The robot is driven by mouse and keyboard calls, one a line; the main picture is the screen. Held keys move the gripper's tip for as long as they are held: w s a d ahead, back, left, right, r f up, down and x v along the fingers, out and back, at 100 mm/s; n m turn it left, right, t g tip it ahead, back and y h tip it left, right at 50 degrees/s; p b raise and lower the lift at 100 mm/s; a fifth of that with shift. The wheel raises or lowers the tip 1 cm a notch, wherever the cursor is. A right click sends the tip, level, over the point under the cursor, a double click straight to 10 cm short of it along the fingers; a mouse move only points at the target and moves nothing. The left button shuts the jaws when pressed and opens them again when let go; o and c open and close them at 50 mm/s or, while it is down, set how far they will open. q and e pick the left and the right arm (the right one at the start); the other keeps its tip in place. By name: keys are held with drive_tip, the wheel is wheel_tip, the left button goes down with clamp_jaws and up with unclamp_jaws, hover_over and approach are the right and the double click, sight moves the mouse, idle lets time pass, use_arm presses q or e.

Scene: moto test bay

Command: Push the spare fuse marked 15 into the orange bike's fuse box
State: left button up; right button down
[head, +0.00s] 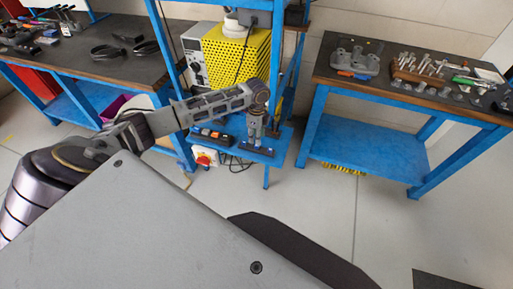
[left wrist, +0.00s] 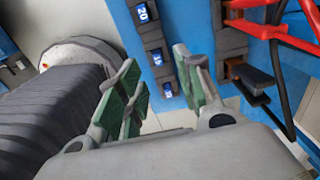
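My left gripper (head: 256,143) points down over the low blue shelf in the head view. In the left wrist view its two green-padded fingers (left wrist: 156,62) are apart, with nothing held between them. Beyond the fingertips, a dark rack holds a row of blue-faced fuses. The spare fuse marked 15 (left wrist: 157,58) is the middle one and appears in the gap between the fingers. A fuse marked 20 (left wrist: 142,12) is above it, and another fuse (left wrist: 168,90), its number hard to read, is below. The orange bike and its fuse box do not show. My right gripper is not in view.
A yellow-cased instrument (head: 232,58) stands on the shelf above. A bench with tools (head: 440,100) stands right; open floor lies in front.

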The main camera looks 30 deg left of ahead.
sight(258, 146)
use_arm(q)
drive_tip(key=shift+f, duration=0.3)
drive_tip(key=shift+f, duration=0.1)
drive_tip(key=shift+s+d+f, duration=0.1)
drive_tip(key=shift+d+f, duration=0.05)
drive_tip(key=shift+f, duration=1.1)
drive_tip(key=shift+d+f, duration=0.15)
drive_tip(key=shift+f, duration=1.1)
drive_tip(key=shift+c, duration=0.3)
drive_tip(key=c, duration=0.7)
